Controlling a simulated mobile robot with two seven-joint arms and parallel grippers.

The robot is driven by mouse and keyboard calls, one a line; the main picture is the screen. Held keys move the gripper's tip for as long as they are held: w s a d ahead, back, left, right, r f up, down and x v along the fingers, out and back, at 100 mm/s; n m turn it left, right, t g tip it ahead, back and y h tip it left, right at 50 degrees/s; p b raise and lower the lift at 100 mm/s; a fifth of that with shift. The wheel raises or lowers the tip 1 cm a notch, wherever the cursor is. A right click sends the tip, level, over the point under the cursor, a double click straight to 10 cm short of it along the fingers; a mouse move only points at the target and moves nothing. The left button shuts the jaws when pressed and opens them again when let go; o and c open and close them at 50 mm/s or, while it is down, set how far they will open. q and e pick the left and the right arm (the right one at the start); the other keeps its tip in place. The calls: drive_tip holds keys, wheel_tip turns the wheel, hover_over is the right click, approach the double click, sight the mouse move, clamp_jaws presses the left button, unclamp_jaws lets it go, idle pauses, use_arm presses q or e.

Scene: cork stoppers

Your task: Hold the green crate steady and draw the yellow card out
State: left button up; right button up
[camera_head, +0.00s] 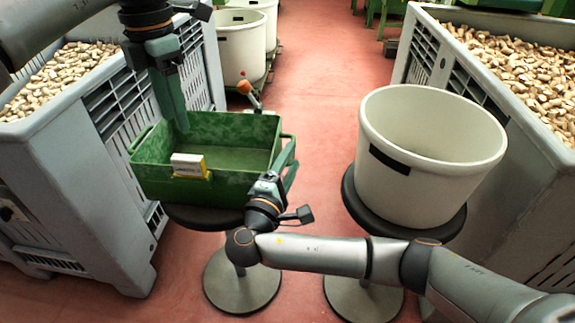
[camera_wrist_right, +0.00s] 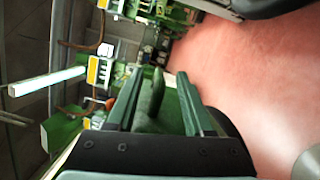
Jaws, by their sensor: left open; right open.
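The green crate (camera_head: 232,128) stands on a round black stool in the head view. A small white and yellow card (camera_head: 188,165) sits upright against the outside of its front wall. My left gripper (camera_head: 182,128) is open and points down at the crate's back left, its tips overlapping the crate in the picture. My right gripper (camera_head: 284,160) is open at the crate's right end, by the handle there. In the right wrist view my right gripper's fingers (camera_wrist_right: 160,98) are apart with green surfaces showing between them. Whether either gripper touches the crate, I cannot tell.
The black stool (camera_head: 205,218) carries the crate. A white tub (camera_head: 430,140) stands on another stool to the right. Big grey bins of corks (camera_head: 70,175) flank both sides. More white tubs (camera_head: 243,45) stand behind. The red floor (camera_head: 315,70) between is clear.

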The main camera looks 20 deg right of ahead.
drive_tip(key=shift+c, duration=0.4)
clamp_jaws()
idle(0.9)
